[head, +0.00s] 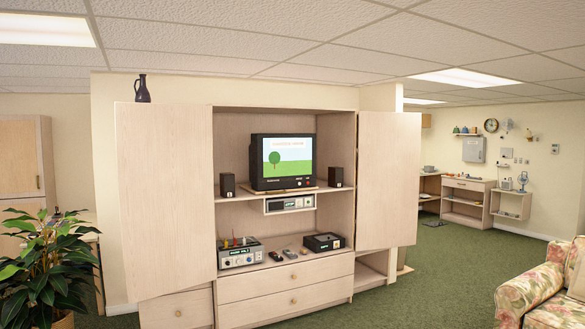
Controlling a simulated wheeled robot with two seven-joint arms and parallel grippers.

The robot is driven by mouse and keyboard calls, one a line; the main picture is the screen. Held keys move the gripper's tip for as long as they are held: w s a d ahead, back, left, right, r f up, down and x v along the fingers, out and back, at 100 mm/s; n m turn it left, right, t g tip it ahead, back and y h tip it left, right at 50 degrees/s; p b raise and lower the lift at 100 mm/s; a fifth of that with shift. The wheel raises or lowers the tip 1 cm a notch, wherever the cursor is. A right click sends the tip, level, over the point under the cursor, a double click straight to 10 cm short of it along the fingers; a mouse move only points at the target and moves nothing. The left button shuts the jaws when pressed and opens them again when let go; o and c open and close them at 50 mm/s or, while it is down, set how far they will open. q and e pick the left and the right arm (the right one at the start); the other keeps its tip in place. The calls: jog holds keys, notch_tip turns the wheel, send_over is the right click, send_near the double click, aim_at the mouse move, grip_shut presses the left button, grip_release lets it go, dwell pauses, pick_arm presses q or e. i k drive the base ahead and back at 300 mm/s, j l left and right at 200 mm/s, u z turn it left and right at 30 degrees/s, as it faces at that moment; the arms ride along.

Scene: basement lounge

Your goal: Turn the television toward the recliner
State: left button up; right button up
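The television (283,161) is a dark boxy set with a lit screen showing a green tree on a lawn. It stands on a thin light wooden board (284,190) on the upper shelf of a pale wood cabinet (285,285). Its screen faces out of the cabinet, roughly toward me. A floral armchair (535,290), possibly the recliner, is partly in view at the lower right, cut off by the picture edge. Neither of my grippers is in view.
The cabinet's doors (165,200) and (388,180) stand open. Small speakers (228,185) and (335,176) flank the television. Below are a stereo unit (240,253) and a black box (324,242). A potted plant (50,265) stands left. Green carpet (440,275) is clear in front.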

aim_at(277, 162)
jog(key=i+j+u, duration=0.2)
jog(key=i, duration=0.25)
jog(key=i+j+u, duration=0.2)
jog(key=i+j, duration=0.15)
jog(key=i, duration=0.15)
jog(key=i+j+u, duration=0.2)
jog(key=i, duration=0.25)
jog(key=i+u, duration=0.2)
jog(key=i, duration=0.3)
jog(key=i+l+z, duration=0.25)
jog(key=i, duration=0.3)
jog(key=i+z, duration=0.25)
jog(key=i, duration=0.3)
jog(key=i+z, duration=0.2)
jog(key=i, duration=0.4)
jog(key=i+j+z, duration=0.1)
jog(key=i+z, duration=0.15)
jog(key=i, duration=0.3)
jog(key=i+j+z, duration=0.25)
jog(key=i, duration=0.35)
